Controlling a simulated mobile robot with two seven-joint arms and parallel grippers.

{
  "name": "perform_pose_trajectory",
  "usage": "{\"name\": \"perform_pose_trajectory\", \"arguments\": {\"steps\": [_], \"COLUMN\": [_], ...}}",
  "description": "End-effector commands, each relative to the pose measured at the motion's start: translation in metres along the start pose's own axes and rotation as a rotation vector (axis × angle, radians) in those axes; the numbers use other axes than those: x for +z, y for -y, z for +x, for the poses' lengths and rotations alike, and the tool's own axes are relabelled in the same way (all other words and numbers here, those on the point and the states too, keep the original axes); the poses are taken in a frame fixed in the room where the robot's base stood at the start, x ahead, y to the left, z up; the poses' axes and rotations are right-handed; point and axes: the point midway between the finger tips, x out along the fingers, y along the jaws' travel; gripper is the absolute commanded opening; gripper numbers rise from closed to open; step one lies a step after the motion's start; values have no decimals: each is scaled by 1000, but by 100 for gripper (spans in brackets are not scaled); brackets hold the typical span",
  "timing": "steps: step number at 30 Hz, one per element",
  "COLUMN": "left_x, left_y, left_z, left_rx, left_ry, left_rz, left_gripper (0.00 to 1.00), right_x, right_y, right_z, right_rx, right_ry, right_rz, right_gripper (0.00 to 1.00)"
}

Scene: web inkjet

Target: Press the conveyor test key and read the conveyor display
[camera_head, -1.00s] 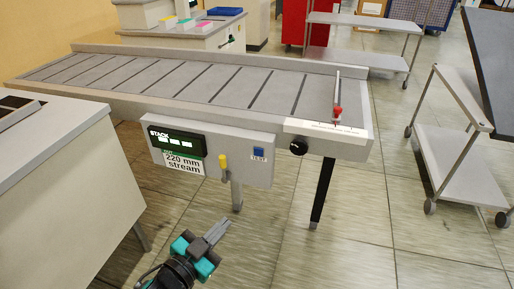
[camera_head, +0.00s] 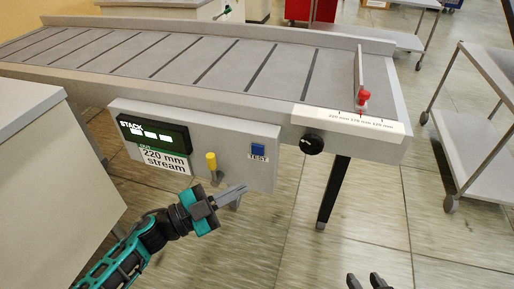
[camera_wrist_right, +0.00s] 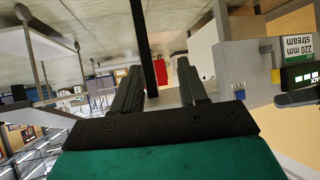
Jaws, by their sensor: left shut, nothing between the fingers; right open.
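The conveyor (camera_head: 220,75) carries a grey control panel (camera_head: 235,165) on its near side. The blue test key (camera_head: 258,149), marked TEST, is at the panel's right. The black conveyor display (camera_head: 154,134) at the panel's left reads STACK above lit pale blocks too small to read. My left gripper (camera_head: 243,188) is shut and empty, its tip in front of the panel, below and left of the key; touching cannot be judged. My right gripper (camera_head: 366,281) is open at the bottom edge. The right wrist view also shows its fingers (camera_wrist_right: 158,72), the key (camera_wrist_right: 239,86) and part of the display (camera_wrist_right: 300,75).
A yellow-topped lever (camera_head: 212,162) stands out from the panel between display and key. A "220 mm stream" label (camera_head: 163,160) sits under the display. A black knob (camera_head: 311,144) and red-handled stop (camera_head: 363,97) are at the conveyor's right end. A grey cart (camera_head: 480,150) stands at right.

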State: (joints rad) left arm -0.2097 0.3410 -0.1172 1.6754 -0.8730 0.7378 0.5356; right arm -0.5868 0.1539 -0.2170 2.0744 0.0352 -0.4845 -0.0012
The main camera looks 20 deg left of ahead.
Motion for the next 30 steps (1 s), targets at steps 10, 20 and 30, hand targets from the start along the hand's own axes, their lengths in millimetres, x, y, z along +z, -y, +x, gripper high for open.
{"name": "perform_pose_trajectory", "arguments": {"steps": [10,20,30], "left_x": [3,26,42], "left_y": [2,22,42], "left_z": [3,32,57], "left_rx": [-2,-3,-3], "left_ry": [1,-2,1], "left_rz": [0,1,0], "left_gripper": [0,0,0], "right_x": [5,15,10], "right_y": [1,4,8], "right_z": [0,9,12], "right_rx": [-1,-9,-18], "right_ry": [6,12,2], "right_rz": [5,14,15], "right_gripper": [43,43,43]}}
